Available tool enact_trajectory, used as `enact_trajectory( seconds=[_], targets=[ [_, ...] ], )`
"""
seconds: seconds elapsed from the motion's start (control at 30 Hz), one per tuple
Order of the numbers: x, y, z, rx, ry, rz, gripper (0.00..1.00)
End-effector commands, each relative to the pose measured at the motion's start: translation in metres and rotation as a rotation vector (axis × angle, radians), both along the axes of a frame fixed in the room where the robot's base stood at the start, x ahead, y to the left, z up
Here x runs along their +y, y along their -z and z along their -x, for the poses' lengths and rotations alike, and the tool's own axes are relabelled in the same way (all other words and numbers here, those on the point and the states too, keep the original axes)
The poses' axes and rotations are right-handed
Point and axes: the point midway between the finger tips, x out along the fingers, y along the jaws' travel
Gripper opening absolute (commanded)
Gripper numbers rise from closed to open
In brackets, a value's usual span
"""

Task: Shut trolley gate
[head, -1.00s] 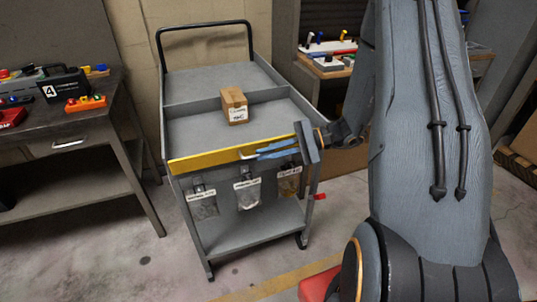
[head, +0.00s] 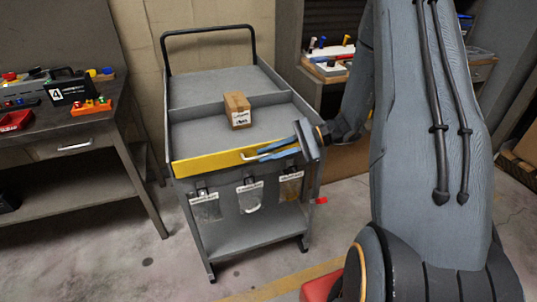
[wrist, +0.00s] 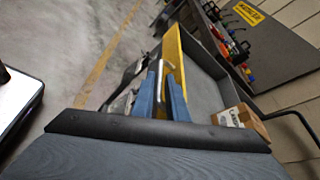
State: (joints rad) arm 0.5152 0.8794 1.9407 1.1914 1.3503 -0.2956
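The grey trolley (head: 214,237) stands left of my arm. Its yellow gate (head: 205,164) runs along the near edge of the upper tray, its face towards me. A pale bar handle (head: 250,156) sits right of the gate's middle. My gripper (head: 262,152) reaches in from the right, its blue fingers at the handle. In the wrist view, the bar handle (wrist: 160,78) shows between the two blue fingers (wrist: 161,88), beside the yellow gate (wrist: 173,48). I cannot tell whether they clamp it. The gate's hinge and any latch are not clear.
A cardboard box (head: 237,110) stands in the tray, behind the gate. Label tags and pouches (head: 250,195) hang below the gate. A workbench (head: 70,140) stands at the left, another (head: 330,70) behind. Bare floor lies in front of the trolley.

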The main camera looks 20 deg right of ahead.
Motion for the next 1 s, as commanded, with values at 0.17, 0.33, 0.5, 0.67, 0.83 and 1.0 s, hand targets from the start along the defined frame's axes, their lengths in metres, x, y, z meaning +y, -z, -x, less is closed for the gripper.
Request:
enact_trajectory(
  seconds=[0.17, 0.33, 0.5, 0.67, 0.83, 1.0],
  targets=[
    [0.0, 0.0, 0.0, 0.0, 0.0, 0.0, 0.15],
    [-0.003, -0.001, 0.001, -0.001, 0.0, 0.0, 0.15],
    [-0.023, -0.007, 0.004, -0.002, 0.004, 0.001, 0.15],
    [-0.048, -0.015, 0.01, -0.003, 0.003, 0.001, 0.15],
    [-0.066, -0.022, 0.014, -0.001, 0.0, 0.0, 0.15],
    [-0.072, -0.025, 0.016, 0.0, 0.0, 0.0, 0.15]
  ],
)
